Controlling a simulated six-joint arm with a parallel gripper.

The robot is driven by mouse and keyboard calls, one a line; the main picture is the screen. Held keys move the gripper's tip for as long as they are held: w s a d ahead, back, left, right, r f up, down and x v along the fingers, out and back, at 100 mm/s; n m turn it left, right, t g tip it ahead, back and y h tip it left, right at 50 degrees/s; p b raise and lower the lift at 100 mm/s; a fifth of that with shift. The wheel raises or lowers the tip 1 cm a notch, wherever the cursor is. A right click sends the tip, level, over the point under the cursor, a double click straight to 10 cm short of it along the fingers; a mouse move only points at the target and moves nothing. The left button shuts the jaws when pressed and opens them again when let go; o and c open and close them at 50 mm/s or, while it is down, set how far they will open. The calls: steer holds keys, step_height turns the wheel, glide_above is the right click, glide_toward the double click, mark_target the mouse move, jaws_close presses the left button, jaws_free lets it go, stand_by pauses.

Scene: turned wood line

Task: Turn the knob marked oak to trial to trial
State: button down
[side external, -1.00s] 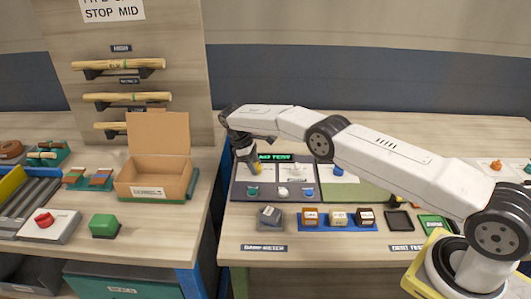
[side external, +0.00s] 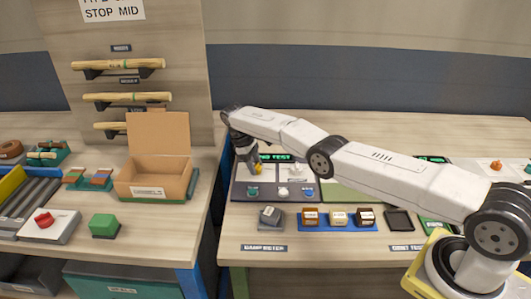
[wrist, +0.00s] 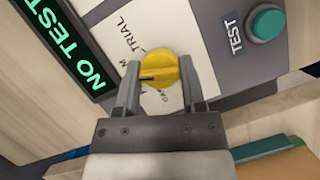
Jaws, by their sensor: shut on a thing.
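The yellow knob (wrist: 160,68) sits on a white label plate (wrist: 120,50) of the grey panel. The word TRIAL shows on the plate above the knob; other lettering is partly hidden. My gripper (wrist: 160,84) is shut on the knob, one finger on each side, in the wrist view. A dark pointer line on the knob points to the left in that view. In the side view my gripper (side external: 248,165) reaches down to the panel's left part, and a bit of the yellow knob (side external: 258,169) shows beside it.
A lit display (wrist: 65,45) reads NO TEST. A teal button (wrist: 267,25) marked TEST is close to my gripper. Several small labelled blocks (side external: 339,219) stand on a blue tray in front of the panel. An open cardboard box (side external: 150,190) is at the left.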

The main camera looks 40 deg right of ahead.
steer(key=shift+c, duration=0.9)
jaws_free()
steer(key=shift+n, duration=0.4)
steer(key=shift+n+h, duration=0.4)
steer(key=shift+n, duration=0.1)
